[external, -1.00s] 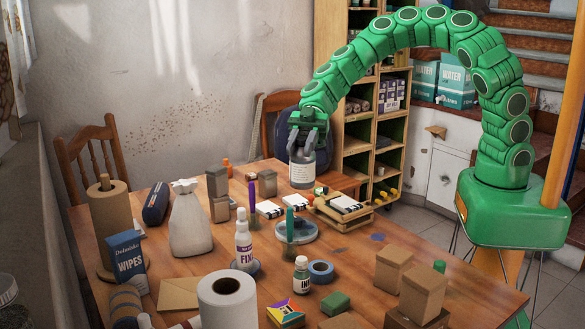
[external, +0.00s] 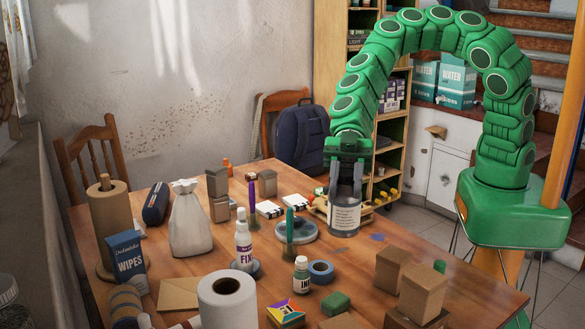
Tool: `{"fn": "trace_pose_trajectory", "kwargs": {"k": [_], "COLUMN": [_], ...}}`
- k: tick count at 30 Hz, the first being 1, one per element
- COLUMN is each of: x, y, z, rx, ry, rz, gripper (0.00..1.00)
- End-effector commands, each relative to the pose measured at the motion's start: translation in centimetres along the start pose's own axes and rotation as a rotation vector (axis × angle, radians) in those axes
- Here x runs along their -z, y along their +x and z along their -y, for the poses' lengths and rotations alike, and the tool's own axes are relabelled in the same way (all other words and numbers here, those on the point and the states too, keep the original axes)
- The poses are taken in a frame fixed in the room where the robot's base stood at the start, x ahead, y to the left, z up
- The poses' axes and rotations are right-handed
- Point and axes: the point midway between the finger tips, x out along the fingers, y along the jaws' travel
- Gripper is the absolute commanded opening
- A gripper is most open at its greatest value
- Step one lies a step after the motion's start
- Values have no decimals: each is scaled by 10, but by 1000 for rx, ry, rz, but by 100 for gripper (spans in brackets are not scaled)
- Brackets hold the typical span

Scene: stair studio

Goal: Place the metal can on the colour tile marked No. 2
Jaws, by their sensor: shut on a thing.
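The metal can (external: 344,218) is a grey cylinder with a pale printed label. My gripper (external: 345,192) is shut on its upper part and holds it upright. The can is at the right side of the table, in front of a low wooden tray (external: 318,211) that it mostly hides. I cannot tell whether its base touches anything. Two small white tiles with dark markings, the left one (external: 269,209) and the right one (external: 296,203), lie left of the can. Their markings are too small to read. The tile in the tray is hidden now.
Brown boxes (external: 393,268) stand at the front right. Blue tape (external: 320,271) and an ink bottle (external: 301,274) are nearer the front. Bare table lies right of the can.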

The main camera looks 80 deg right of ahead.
Motion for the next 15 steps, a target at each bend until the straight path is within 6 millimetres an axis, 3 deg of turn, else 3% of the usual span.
{"fn": "trace_pose_trajectory", "kwargs": {"k": [5,15], "x": [0,-7], "y": [11,46], "z": [-1,-31], "rx": [2,4], "ry": [-1,-1], "rz": [1,2], "gripper": [0,0]}}
